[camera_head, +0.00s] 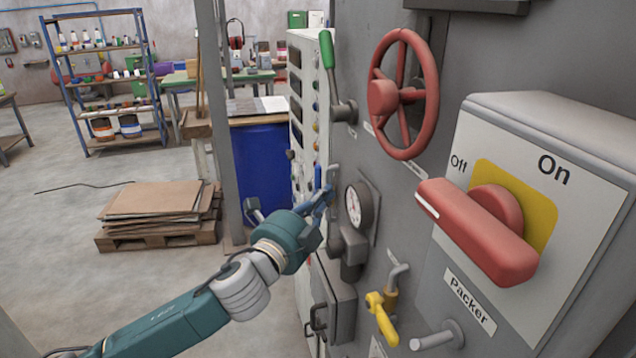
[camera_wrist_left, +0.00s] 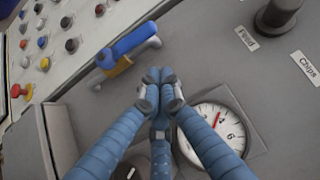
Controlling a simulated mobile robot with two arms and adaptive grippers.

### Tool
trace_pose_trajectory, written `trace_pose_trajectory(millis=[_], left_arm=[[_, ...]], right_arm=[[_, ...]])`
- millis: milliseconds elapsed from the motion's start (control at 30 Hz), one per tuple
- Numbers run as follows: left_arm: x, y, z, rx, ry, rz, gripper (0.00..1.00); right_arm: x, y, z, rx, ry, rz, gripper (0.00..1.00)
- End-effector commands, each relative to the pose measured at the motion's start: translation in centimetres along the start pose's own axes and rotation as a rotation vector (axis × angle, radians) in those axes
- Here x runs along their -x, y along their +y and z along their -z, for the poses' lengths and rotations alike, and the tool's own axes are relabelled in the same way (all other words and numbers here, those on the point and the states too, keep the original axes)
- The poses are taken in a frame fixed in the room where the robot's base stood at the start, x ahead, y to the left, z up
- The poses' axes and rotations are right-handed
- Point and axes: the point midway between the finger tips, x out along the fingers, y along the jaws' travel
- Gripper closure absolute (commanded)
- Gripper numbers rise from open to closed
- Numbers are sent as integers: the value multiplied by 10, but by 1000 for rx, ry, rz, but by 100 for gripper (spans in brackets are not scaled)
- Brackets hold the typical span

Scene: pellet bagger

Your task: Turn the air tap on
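A tap with a blue lever (camera_wrist_left: 128,43) and a brass body sits on the grey machine panel in the left wrist view. In the head view its blue lever (camera_head: 318,177) shows small, beside a grey pipe and partly hidden by my fingers. I cannot read a label on it. My left gripper (camera_head: 321,201) is in front of the panel, just below this tap. In the left wrist view the blue fingertips of my left gripper (camera_wrist_left: 160,78) are together with nothing seen between them, close to the tap's lower right. My right gripper is not in view.
A round gauge (camera_head: 359,205) is right of my left gripper. A yellow-handled tap (camera_head: 382,318), a red handwheel (camera_head: 403,95), a green lever (camera_head: 328,50) and the red Packer switch (camera_head: 478,232) stick out from the panel. The floor at left is open beside a cardboard-stacked pallet (camera_head: 157,233).

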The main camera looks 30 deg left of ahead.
Motion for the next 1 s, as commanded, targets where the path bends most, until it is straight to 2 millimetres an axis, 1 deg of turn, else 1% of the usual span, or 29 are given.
trace_pose_trajectory(millis=[33, 200, 333, 500, 667, 833, 1000], left_arm=[[-6, -3, -10, -5, -6, -3, 100], [-19, -1, -23, -3, -3, -2, 100], [-23, 0, -27, -3, -2, -2, 100], [-24, 1, -27, -3, -2, -1, 100], [-24, 0, -28, -3, -2, 0, 100], [-34, -6, -38, -3, -4, 0, 100], [-35, -4, -40, -4, -5, 2, 100]], right_arm=[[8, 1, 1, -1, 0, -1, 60], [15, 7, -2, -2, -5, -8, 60], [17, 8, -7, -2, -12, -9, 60], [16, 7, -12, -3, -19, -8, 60], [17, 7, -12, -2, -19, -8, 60], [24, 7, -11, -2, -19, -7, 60], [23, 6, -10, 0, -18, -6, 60]])
